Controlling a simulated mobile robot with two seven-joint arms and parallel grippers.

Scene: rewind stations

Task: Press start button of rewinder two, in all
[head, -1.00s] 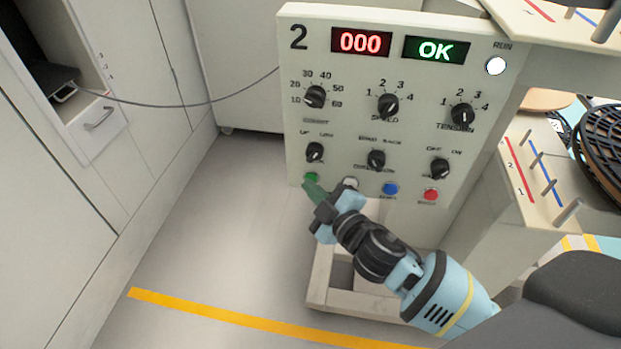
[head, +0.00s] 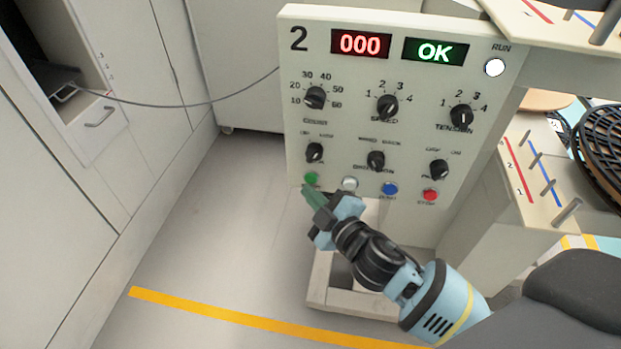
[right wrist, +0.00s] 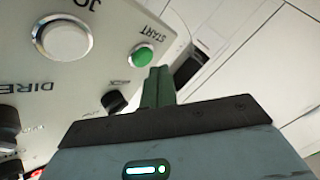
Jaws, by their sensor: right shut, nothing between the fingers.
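The panel of rewinder two (head: 345,215) stands in the middle of the head view. It shows a red "000" display (head: 360,43), a green "OK" display (head: 434,51) and a lit white RUN lamp (head: 495,67). The green start button (head: 312,177) is at the left of the bottom button row. In the right wrist view the start button (right wrist: 143,56) lies just beyond my fingertips, under its START label. My right gripper (head: 308,190) is shut and empty, its green fingertips just below and in front of the button. Contact cannot be told. My left gripper is not in view.
White (head: 350,183), blue (head: 390,189) and red (head: 429,195) buttons sit to the right in the same row, with several black knobs above. A shelf with pegs (head: 545,190) and a dark reel (head: 605,150) are at the right. Floor at the left is clear.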

